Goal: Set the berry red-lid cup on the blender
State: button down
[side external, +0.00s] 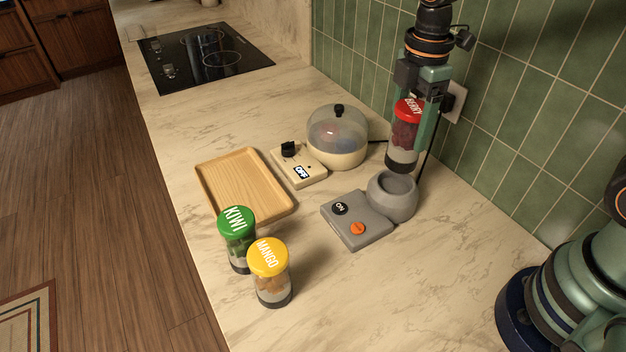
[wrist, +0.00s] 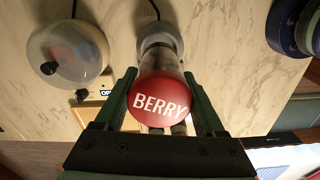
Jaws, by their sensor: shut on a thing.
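The berry cup (side external: 404,135) has a red lid, a clear body with dark red contents and a grey bottom. My gripper (side external: 410,128) is shut on it, a finger on each side, and holds it upright above the counter. The red lid marked BERRY (wrist: 160,101) faces the camera in the wrist view, between the fingers of my gripper (wrist: 159,76). The blender (side external: 391,196) is a round grey base with a hollow top, joined to a grey control box (side external: 357,219) marked ON with an orange knob. The cup's bottom shows just above and behind its rim; the exact gap is unclear.
A kiwi cup (side external: 237,240) and a mango cup (side external: 270,273) stand at the front left. A wooden tray (side external: 243,183) is empty. A domed appliance (side external: 337,137) with an OFF box (side external: 299,166) stands left of the blender. A green tiled wall (side external: 520,110) rises behind.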

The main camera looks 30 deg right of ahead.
aim_at(414, 107)
jog(key=shift+f, duration=2.7)
jog(key=shift+f, duration=0.6)
jog(key=shift+c, duration=1.3)
grip_release()
jog(key=shift+r, duration=5.5)
jog(key=shift+s+d+r+m, duration=0.25)
jog(key=shift+r+m, duration=0.1)
jog(key=shift+m, duration=0.25)
jog(key=s+d+r+m+t, duration=0.2)
jog(key=s+d+m+t, duration=0.2)
jog(key=m, duration=1.1)
jog(key=shift+s+d+r+t, duration=0.25)
jog(key=shift+s+d+t, duration=0.15)
jog(key=shift+s+t, duration=0.35)
